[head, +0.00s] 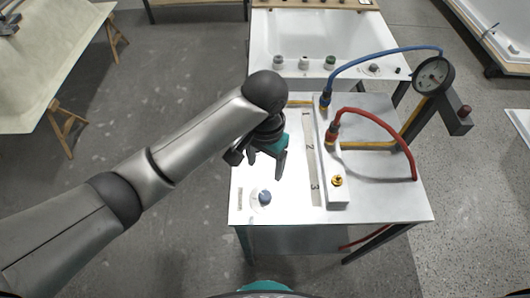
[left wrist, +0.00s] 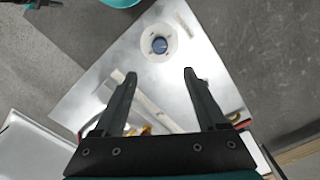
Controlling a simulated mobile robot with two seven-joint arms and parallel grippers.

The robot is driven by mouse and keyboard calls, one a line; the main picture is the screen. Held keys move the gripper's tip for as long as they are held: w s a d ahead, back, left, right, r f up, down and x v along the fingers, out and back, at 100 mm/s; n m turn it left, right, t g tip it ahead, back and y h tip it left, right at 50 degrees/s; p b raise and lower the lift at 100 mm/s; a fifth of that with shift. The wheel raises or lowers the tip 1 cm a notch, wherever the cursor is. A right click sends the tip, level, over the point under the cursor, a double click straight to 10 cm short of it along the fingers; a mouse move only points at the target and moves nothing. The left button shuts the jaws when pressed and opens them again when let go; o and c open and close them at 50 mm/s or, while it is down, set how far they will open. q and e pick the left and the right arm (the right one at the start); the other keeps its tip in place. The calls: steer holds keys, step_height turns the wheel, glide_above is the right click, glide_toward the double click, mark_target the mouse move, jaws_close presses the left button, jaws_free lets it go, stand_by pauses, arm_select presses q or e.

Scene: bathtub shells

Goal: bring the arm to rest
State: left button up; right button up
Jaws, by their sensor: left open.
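My left arm reaches in from the left in the head view. My left gripper (head: 264,166) hangs over the left part of a metal bench (head: 390,203), open. In the left wrist view the left gripper (left wrist: 160,74) has its two fingers spread wide, with nothing held between them. A blue knob on a pale round base (head: 264,198) sits on the bench near its front left corner, apart from the gripper. The knob (left wrist: 160,45) also shows just beyond the fingertips in the left wrist view. My right gripper is in neither view.
A block with fittings (head: 338,190) carries a blue hose (head: 375,56) and a red hose (head: 384,120). A gauge (head: 433,75) stands on a post at the right. A white bathtub shell (head: 290,35) is behind the bench. Open floor lies left of the bench.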

arm_select(q)
steer(key=s+f+n+t+h, duration=0.1)
steer(key=s+f+h, duration=0.15)
steer(key=s, duration=0.25)
steer(key=s+a+n+t+y, duration=0.1)
steer(key=s+a+n, duration=0.1)
steer(key=s+a, duration=0.45)
steer(key=s+a+n+t+y, duration=0.1)
steer(key=s+a+n+t, duration=0.15)
steer(key=a, duration=0.75)
step_height(320, 180, down, 29)
steer(key=s+g+b, duration=0.2)
steer(key=b, duration=0.6)
steer(key=s+a+f+b, duration=0.1)
steer(key=s+f+b, duration=0.3)
steer(key=s+f, duration=0.3)
steer(key=s+a+f+m+g+b, duration=0.1)
steer(key=s+f+b, duration=0.2)
steer(key=s+f, duration=0.5)
step_height(320, 180, down, 7)
steer(key=shift+s+a+f+b, duration=0.1)
steer(key=shift+s+a+b, duration=0.1)
steer(key=shift+s+b, duration=0.15)
